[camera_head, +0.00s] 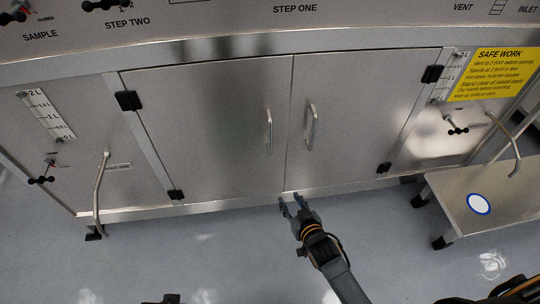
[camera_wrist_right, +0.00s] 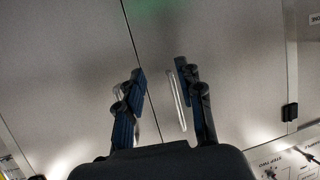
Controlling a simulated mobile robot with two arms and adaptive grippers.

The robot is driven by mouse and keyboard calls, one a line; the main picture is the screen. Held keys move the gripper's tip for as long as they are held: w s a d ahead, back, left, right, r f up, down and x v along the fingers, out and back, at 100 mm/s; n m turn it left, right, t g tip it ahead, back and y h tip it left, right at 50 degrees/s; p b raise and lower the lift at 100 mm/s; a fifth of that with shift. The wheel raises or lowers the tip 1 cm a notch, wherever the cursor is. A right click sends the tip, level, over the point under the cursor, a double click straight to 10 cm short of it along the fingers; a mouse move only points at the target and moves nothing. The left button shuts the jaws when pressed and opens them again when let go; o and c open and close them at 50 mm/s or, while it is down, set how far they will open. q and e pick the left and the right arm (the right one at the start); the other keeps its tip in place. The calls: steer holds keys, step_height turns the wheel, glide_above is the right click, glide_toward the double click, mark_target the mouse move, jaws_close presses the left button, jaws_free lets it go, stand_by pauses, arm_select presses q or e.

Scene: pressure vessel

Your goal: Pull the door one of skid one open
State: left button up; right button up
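The steel skid has two flat doors side by side, a left door (camera_head: 215,125) and a right door (camera_head: 350,120). Both look shut, with a thin seam between them. The left door has an upright bar handle (camera_head: 268,132); the right door has a matching handle (camera_head: 311,124). I see no label telling which is door one. My right gripper (camera_head: 291,205) is open and empty, near the doors' lower edge in the picture. In the right wrist view, the gripper (camera_wrist_right: 160,68) faces the seam; one bar handle (camera_wrist_right: 176,100) shows between the fingers, the other is partly behind the left finger.
Black hinges (camera_head: 128,101) sit on the doors' outer edges. A curved pipe (camera_head: 100,195) stands at the left and a yellow safety sign (camera_head: 495,73) at the upper right. A low metal step (camera_head: 465,190) stands at the right. The floor (camera_head: 230,245) in front is clear.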

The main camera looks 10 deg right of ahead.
steer(key=w+r+t+b, duration=0.3)
steer(key=w+r+b, duration=0.1)
steer(key=r, duration=0.1)
steer(key=t+b, duration=0.1)
steer(key=b, duration=0.2)
glide_toward(271, 140)
steer(key=shift+y, duration=0.3)
steer(key=w, duration=0.4)
steer(key=shift+w+a+f+b, duration=0.1)
steer(key=shift+a+f+b, duration=0.1)
steer(key=shift+b, duration=0.2)
arm_select(q)
step_height(271, 140, up, 7)
steer(key=t+b, duration=0.1)
steer(key=shift+s+a+r, duration=0.15)
steer(key=shift+s+a, duration=0.05)
steer(key=shift+s, duration=0.25)
arm_select(e)
steer(key=w, duration=0.4)
steer(key=w+a, duration=0.1)
steer(key=w, duration=0.1)
steer(key=shift+w+r, duration=0.1)
steer(key=shift+w, duration=0.15)
jaws_close()
